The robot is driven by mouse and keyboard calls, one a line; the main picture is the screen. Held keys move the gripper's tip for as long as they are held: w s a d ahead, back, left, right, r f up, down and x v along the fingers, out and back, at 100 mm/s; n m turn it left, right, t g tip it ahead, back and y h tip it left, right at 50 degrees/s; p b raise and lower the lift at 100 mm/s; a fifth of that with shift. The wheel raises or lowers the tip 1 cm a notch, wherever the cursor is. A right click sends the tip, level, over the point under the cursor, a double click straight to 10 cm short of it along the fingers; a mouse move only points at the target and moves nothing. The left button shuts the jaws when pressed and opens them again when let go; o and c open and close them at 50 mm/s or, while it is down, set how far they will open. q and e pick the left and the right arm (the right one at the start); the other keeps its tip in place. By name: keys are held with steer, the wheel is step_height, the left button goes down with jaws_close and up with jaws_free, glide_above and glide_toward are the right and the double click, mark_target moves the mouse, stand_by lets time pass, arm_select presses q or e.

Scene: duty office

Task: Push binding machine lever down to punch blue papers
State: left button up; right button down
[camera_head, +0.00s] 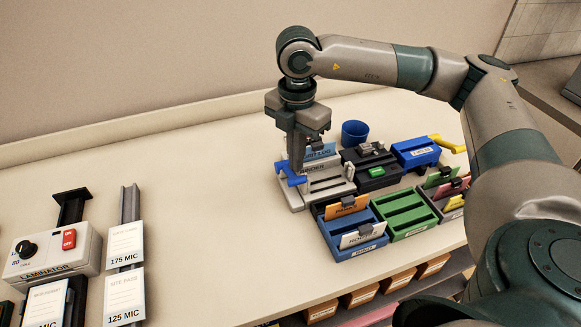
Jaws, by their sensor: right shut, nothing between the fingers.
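The binding machine (326,188) is a pale grey unit on the counter, with a blue lever (291,178) at its left front. Blue papers (324,149) stand upright at its back, partly hidden by my right gripper. My right gripper (297,170) points down, shut and empty, with its fingertips at the blue lever. I cannot tell whether they touch it or are just above it. My left gripper is out of view.
A black machine (378,183) with a green button, a blue machine (414,158) and a blue cup (355,133) stand to the right. Blue (357,252) and green (404,212) trays lie in front. A laminator (50,255) is at far left; the counter's middle is clear.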

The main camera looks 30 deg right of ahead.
steer(key=shift+r+p, duration=0.85)
steer(key=shift+r, duration=1.2)
